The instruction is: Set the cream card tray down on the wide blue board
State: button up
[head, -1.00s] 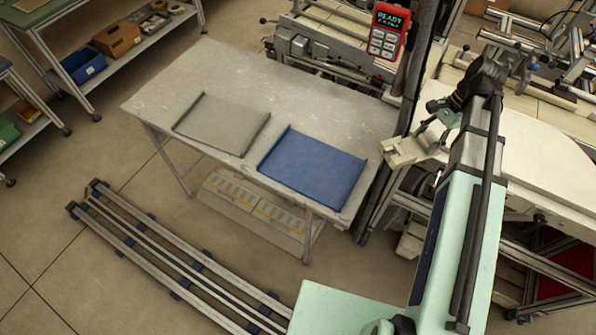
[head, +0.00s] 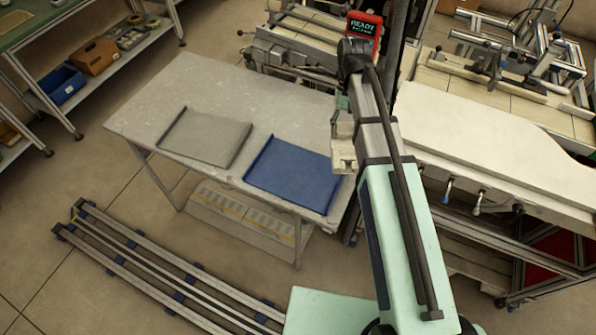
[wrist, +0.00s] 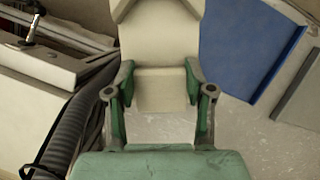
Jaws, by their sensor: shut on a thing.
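The cream card tray (head: 343,150) is in my gripper, off the right end of the blue board in the head view. In the wrist view the tray (wrist: 160,40) fills the upper middle, with the green fingers (wrist: 159,85) closed on its near end from both sides. My gripper (head: 342,108) is partly hidden behind my arm in the head view.
A grey board (head: 207,137) lies left of the blue board on the table (head: 150,110). A red panel reading READY (head: 362,32) stands behind my arm. A cream-topped bench (head: 480,140) is at the right. Rails (head: 160,262) lie on the floor in front.

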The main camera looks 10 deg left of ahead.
jog(key=s+a+r+n+t+h, duration=0.1)
jog(key=s+a+r+n+h, duration=0.1)
jog(key=a+n, duration=0.55)
jog(key=s+a+r+n+t+h, duration=0.25)
jog(key=a+n, duration=0.25)
jog(key=a, duration=0.5)
jog(key=b, duration=0.7)
send_over(289, 169)
jog(key=a, duration=0.1)
notch_tip(289, 169, down, 9)
jog(key=shift+n+g+y, duration=0.25)
jog(key=shift+y, duration=0.2)
jog(key=shift+w+a+f+p, duration=0.1)
jog(key=shift+f+p, duration=0.75)
jog(key=shift+f, duration=1.85)
jog(key=shift+a+f+p, duration=0.1)
jog(key=shift+f+p, duration=0.75)
jog(key=shift+f, duration=1.8)
jog(key=o, duration=1.2)
jog(key=shift+f, duration=0.1)
jog(key=shift+r, duration=0.2)
jog(key=b+v, duration=0.3)
jog(key=v, duration=0.9)
jog(key=shift+b, duration=0.4)
